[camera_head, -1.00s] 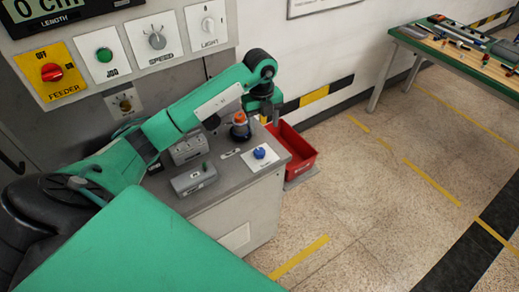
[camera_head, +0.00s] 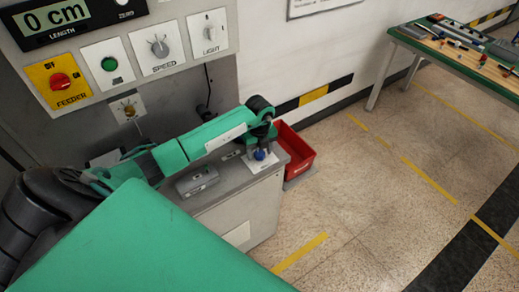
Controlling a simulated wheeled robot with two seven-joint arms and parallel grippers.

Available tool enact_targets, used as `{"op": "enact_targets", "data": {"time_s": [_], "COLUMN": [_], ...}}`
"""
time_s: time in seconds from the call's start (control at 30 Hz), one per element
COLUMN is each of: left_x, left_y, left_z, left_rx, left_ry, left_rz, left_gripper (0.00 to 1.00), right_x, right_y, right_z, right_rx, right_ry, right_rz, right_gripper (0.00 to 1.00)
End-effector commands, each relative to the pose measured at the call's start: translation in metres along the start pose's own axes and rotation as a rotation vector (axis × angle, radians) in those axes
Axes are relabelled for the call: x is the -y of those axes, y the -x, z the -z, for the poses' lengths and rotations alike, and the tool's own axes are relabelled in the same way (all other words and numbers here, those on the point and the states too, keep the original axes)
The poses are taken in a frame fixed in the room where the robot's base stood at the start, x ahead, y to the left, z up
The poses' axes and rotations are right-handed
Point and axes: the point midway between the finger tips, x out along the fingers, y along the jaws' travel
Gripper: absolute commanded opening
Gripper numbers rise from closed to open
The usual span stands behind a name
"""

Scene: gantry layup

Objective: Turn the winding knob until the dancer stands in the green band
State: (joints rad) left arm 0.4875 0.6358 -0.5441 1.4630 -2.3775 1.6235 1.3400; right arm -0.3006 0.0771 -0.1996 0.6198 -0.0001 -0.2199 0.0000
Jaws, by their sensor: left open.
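My left arm reaches across the counter from the left, and its gripper (camera_head: 262,144) points down at the blue knob (camera_head: 260,155) on a white plate at the counter's front right corner. The gripper is open around or just above the knob; contact cannot be told. The knob's label is unreadable, so I cannot tell whether it is the winding knob. A smaller knob (camera_head: 127,110) sits on a plate on the machine's front. I cannot make out a dancer or a green band. My right gripper is not in view.
The wall panel has a red feeder switch (camera_head: 61,82), a green jog button (camera_head: 109,64), a speed knob (camera_head: 159,48) and a "0 cm" display (camera_head: 58,18). A grey box (camera_head: 196,181) stands on the counter. A red bin (camera_head: 296,152) is beside it. Floor at right is clear.

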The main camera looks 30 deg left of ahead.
Motion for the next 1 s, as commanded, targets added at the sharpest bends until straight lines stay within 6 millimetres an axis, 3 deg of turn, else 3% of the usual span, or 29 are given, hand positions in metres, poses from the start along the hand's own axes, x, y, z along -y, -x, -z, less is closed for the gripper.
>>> {"op": "enact_targets", "data": {"time_s": [0.3,0.53,1.0], "left_x": [0.0,0.0,0.0], "left_y": [-0.003,-0.002,-0.004], "left_z": [0.0,0.0,-0.001], "left_rx": [0.0,0.0,0.002], "left_ry": [0.0,0.0,-0.106], "left_rz": [0.0,0.0,0.0], "left_gripper": [0.56,0.13,0.13], "right_x": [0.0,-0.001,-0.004], "right_y": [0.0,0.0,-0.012], "right_z": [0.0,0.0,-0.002], "right_rx": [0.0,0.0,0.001], "right_ry": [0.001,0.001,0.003], "right_rz": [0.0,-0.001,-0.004], "right_gripper": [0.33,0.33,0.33]}}
